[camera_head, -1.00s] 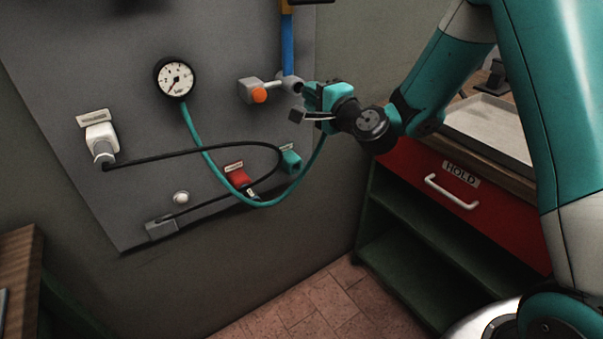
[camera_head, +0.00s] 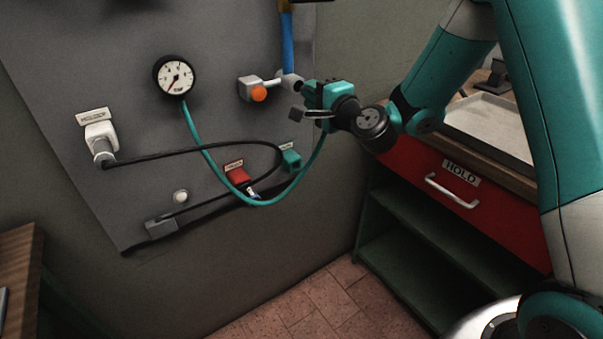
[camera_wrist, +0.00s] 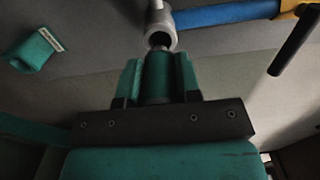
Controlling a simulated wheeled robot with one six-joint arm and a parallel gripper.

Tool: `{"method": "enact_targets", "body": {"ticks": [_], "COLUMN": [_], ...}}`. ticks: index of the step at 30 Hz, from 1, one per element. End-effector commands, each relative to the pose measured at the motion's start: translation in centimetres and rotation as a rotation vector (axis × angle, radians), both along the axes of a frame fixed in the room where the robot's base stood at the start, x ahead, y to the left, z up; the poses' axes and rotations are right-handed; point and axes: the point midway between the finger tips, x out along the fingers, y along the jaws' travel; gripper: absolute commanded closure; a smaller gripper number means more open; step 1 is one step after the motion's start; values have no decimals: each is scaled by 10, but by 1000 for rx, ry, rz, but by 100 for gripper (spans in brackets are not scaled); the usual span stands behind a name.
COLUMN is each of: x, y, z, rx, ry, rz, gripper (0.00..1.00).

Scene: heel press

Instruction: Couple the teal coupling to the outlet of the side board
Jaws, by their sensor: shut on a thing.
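My gripper (camera_head: 309,91) is shut on the teal coupling, up against the grey board. In the wrist view the coupling (camera_wrist: 158,76) stands between the two teal fingers, its front end pointing at the grey round outlet fitting (camera_wrist: 160,28). A small bright metal piece shows between them. I cannot tell whether the coupling is seated on it. In the head view the outlet fitting (camera_head: 292,84) sits just left of my fingertips, at the foot of a blue pipe. The coupling is mostly hidden there by my gripper. A teal hose (camera_head: 207,158) hangs in a loop from the gauge to my gripper.
The gauge (camera_head: 175,77) and an orange-knobbed valve (camera_head: 258,93) are left of my gripper. A black cable (camera_head: 190,152) crosses the board from a white plug (camera_head: 101,139). Red (camera_head: 238,177) and teal (camera_head: 291,160) holders sit below. A red drawer (camera_head: 452,187) stands at right.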

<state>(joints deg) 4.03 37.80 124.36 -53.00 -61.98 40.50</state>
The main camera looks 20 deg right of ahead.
Motion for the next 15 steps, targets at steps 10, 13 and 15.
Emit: {"method": "enact_targets", "body": {"ticks": [10,13,15], "x": [3,5,6], "y": [1,2,2], "z": [2,2,2], "rx": [1,1,1], "ry": [0,-1,-1], "rz": [0,0,1], "gripper": [100,100,100]}}
